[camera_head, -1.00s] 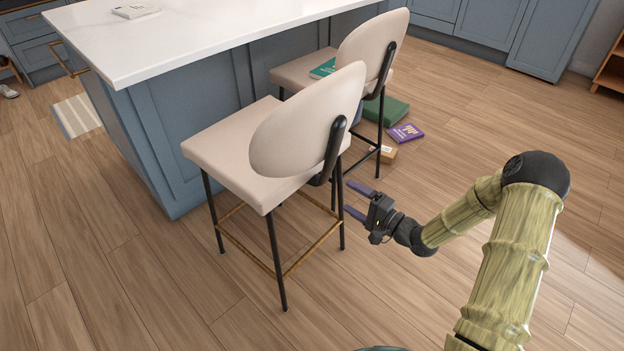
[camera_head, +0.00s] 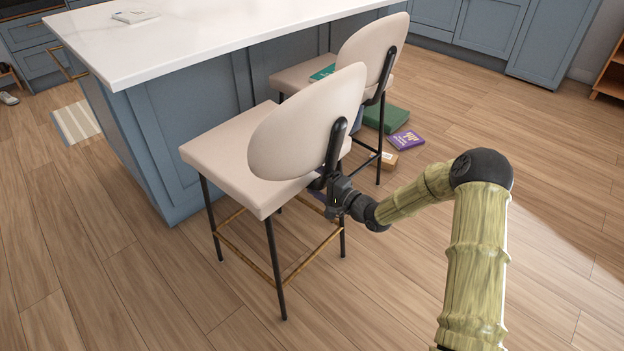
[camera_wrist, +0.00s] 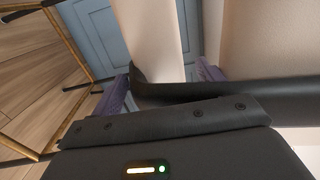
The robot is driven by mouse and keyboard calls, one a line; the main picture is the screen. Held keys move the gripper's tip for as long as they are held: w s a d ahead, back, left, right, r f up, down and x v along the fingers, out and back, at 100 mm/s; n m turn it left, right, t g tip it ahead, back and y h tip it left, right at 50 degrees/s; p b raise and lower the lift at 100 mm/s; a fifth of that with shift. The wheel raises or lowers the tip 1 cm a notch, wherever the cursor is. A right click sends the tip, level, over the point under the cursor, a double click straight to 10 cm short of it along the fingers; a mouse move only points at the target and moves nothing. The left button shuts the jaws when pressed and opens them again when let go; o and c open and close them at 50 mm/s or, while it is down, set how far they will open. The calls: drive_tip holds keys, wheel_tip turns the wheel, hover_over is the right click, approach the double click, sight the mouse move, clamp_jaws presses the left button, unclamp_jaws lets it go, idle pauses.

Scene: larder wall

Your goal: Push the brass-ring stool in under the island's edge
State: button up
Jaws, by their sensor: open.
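The brass-ring stool (camera_head: 232,158) stands upright in front of the island, with a cream seat, rounded backrest, black legs and a brass foot ring (camera_head: 310,258). Its backrest faces away from the island. The island (camera_head: 190,45) has a white top and blue panels. My gripper (camera_head: 326,196) is at the black bracket below the stool's backrest; its fingers are mostly hidden in the head view. In the wrist view the two purple fingers of my gripper (camera_wrist: 163,84) are apart, with the black bracket (camera_wrist: 165,92) between or just beyond them. I cannot tell whether they touch it.
A second cream stool (camera_head: 372,45) stands behind, with a teal book (camera_head: 322,73) on its seat. A green box (camera_head: 388,118), a purple book (camera_head: 407,140) and a small cardboard box (camera_head: 388,160) lie on the floor beside it. Floor to the front left is clear.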

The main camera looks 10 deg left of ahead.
drive_tip(key=shift+x, duration=1.35)
drive_tip(key=shift+c, duration=0.3)
clamp_jaws()
